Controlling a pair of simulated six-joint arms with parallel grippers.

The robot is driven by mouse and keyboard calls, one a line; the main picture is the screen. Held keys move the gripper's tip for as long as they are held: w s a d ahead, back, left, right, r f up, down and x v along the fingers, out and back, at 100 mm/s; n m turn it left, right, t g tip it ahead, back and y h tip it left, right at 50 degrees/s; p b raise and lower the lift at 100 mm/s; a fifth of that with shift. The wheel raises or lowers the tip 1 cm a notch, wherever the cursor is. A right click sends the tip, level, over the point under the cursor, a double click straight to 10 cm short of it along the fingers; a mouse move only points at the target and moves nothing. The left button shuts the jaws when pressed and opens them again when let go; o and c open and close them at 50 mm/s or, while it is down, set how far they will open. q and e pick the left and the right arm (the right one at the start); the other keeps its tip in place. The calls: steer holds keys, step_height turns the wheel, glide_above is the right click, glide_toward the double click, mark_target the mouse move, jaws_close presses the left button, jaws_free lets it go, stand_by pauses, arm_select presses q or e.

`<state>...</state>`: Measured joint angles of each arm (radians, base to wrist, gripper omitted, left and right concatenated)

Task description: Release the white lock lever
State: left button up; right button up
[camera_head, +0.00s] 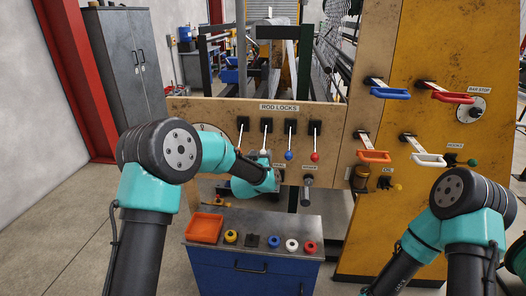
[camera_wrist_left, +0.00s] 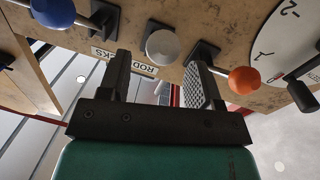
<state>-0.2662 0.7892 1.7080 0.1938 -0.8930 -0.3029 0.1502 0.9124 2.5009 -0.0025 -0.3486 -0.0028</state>
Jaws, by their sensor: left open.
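The white lock lever hangs on the ROD LOCKS panel (camera_head: 225,110), second from the left, with a pale handle (camera_head: 265,135). Its white knob (camera_wrist_left: 162,47) shows large in the left wrist view. My left gripper (camera_wrist_left: 158,64) is open, with one finger on each side in that view and the white knob between and just beyond the fingertips. I cannot tell whether a finger touches it. In the head view my left wrist covers the area below the levers and hides the fingertips. My right gripper is not in view; only my right arm shows at the lower right.
A blue knob (camera_wrist_left: 52,12) and an orange knob (camera_wrist_left: 243,80) flank the white one closely. The red-knobbed lever (camera_head: 315,142) is at the right of the row. A blue cart (camera_head: 255,272) with an orange tray (camera_head: 205,228) stands below. Pull handles (camera_head: 390,93) project from the yellow panel.

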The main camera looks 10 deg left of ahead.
mark_target(262, 152)
arm_select(q)
steer(key=shift+w+d, duration=0.15)
steer(key=shift+w, duration=0.85)
steer(key=shift+w+d, duration=0.1)
steer(key=shift+w, duration=0.85)
jaws_close()
